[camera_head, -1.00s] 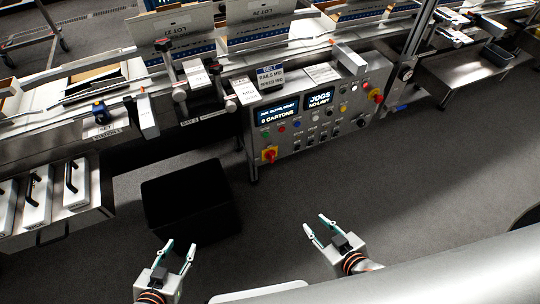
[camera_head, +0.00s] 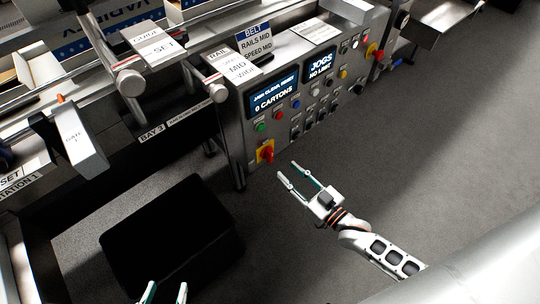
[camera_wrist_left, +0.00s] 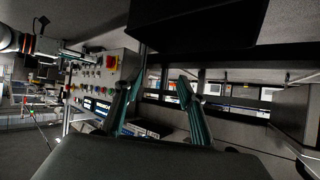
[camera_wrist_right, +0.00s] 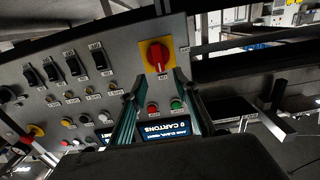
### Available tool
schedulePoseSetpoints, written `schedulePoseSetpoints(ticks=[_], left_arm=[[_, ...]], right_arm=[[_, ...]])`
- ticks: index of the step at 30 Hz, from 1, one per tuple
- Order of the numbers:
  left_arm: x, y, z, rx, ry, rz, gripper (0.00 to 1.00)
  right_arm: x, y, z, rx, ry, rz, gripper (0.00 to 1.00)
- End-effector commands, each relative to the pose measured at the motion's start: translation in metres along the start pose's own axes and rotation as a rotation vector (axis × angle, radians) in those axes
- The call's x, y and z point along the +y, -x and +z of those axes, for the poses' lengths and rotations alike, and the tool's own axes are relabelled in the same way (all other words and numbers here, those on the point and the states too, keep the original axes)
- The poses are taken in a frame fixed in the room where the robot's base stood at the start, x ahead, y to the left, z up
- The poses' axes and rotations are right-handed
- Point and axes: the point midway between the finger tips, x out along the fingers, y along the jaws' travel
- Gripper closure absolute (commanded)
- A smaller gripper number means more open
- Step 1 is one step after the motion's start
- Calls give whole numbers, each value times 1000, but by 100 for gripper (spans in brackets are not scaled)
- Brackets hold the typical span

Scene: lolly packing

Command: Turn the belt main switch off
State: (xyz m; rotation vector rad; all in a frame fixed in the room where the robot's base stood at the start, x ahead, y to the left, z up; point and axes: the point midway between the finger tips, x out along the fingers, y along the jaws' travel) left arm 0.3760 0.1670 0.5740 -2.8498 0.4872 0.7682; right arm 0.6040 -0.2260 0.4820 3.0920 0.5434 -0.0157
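The control panel (camera_head: 300,110) stands along the conveyor. At its lower left is a red rotary switch on a yellow plate (camera_head: 266,151), which I take for the main switch; its label is not readable. The switch also shows in the right wrist view (camera_wrist_right: 158,57), with its handle running roughly up and down in that picture. My right gripper (camera_head: 287,171) is open and empty, a short way in front of and below the switch, apart from it. My left gripper (camera_head: 166,288) is open and empty at the bottom edge of the head view, far from the panel.
A black box (camera_head: 170,240) stands on the floor left of the right gripper. A red knob (camera_head: 375,52) sticks out at the panel's right end. The floor at right is clear.

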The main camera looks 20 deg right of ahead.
Motion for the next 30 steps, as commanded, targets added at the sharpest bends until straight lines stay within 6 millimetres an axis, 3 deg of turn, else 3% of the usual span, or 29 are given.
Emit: schedulePoseSetpoints(ticks=[17,28,29,30], left_arm=[[8,-3,-10,31,38,13,60],[9,-3,-12,37,43,14,60],[9,-3,-12,37,43,14,60],[9,-3,-12,37,43,14,60]], right_arm=[[1,-72,-1,8,-1,-1,69],[2,-80,-3,10,0,0,69],[2,-80,-3,10,0,0,72],[2,-80,-3,9,0,0,82]])
